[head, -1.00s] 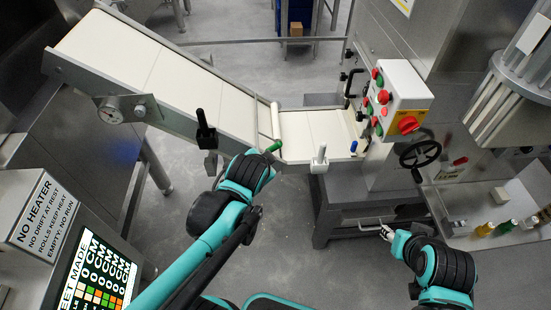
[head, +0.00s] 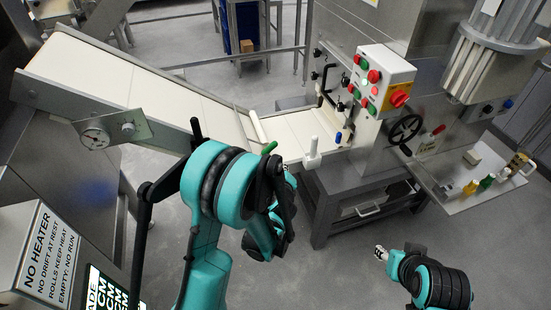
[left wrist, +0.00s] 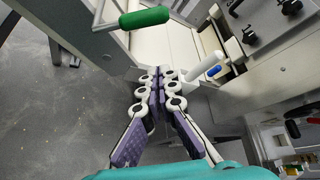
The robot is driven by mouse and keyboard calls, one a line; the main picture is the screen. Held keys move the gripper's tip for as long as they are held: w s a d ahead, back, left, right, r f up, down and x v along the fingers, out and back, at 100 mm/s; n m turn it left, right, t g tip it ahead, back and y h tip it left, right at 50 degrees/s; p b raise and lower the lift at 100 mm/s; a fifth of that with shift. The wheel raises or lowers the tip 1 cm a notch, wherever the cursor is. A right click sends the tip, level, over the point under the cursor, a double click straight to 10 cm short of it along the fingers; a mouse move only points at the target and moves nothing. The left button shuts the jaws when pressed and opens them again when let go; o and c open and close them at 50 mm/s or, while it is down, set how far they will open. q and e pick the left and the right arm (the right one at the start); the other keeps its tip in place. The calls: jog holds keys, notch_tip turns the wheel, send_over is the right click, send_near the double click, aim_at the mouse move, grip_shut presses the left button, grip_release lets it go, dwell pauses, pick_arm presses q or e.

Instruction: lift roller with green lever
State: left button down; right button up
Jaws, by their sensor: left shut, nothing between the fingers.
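The green lever (head: 268,148) sticks out at the near side of the belt joint, by the pale roller (head: 257,127) that lies across the belt. In the left wrist view the green lever (left wrist: 145,17) shows at the top, on a thin metal arm. My left gripper (left wrist: 158,80) is shut and empty, below the lever and apart from it. In the head view my left arm hides its fingers. My right gripper (head: 380,252) is at the lower right, far from the lever; its fingers are too small to judge.
A white-handled lever (head: 312,152) and a blue-tipped one (head: 338,137) stand right of the roller. A control box (head: 383,80) with red and green buttons and a handwheel (head: 405,130) are further right. A sign box (head: 42,250) stands at the lower left.

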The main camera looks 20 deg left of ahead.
pick_arm(q)
jog(key=shift+d+f, duration=0.15)
jog(key=shift+f, duration=0.1)
jog(key=b+x, duration=0.2)
jog(key=x, duration=0.8)
jog(key=a+r, duration=0.2)
jog(key=r, duration=0.1)
jog(key=shift+s+a+b, duration=0.3)
jog(key=shift+s, duration=0.05)
jog(key=shift+r, duration=0.1)
jog(key=shift+w, duration=0.15)
